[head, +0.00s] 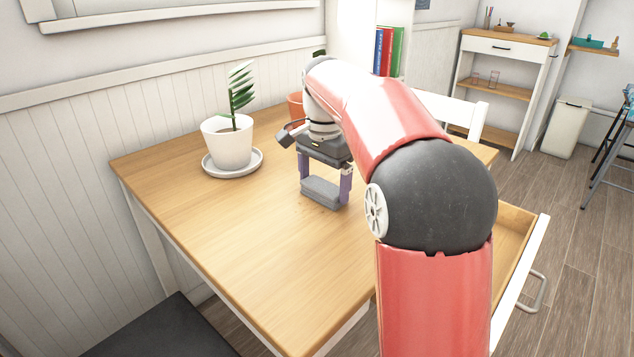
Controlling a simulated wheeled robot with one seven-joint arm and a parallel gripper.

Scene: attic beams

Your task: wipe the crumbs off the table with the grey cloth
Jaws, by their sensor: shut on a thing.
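The grey cloth (321,193) is a folded block between the two purple-grey fingers of my gripper (325,188). My gripper points down and is shut on the cloth. The cloth is at or just above the top of the wooden table (215,240); I cannot tell if it touches. A few small dark specks, which look like crumbs (325,207), lie on the table by the cloth's near edge. My red arm hides the right part of the table top.
A white potted plant (227,145) on a saucer (252,163) stands left of my gripper. An orange pot (295,106) stands behind my gripper, partly hidden. An open drawer (515,240) sticks out at the right. The table's front left is clear.

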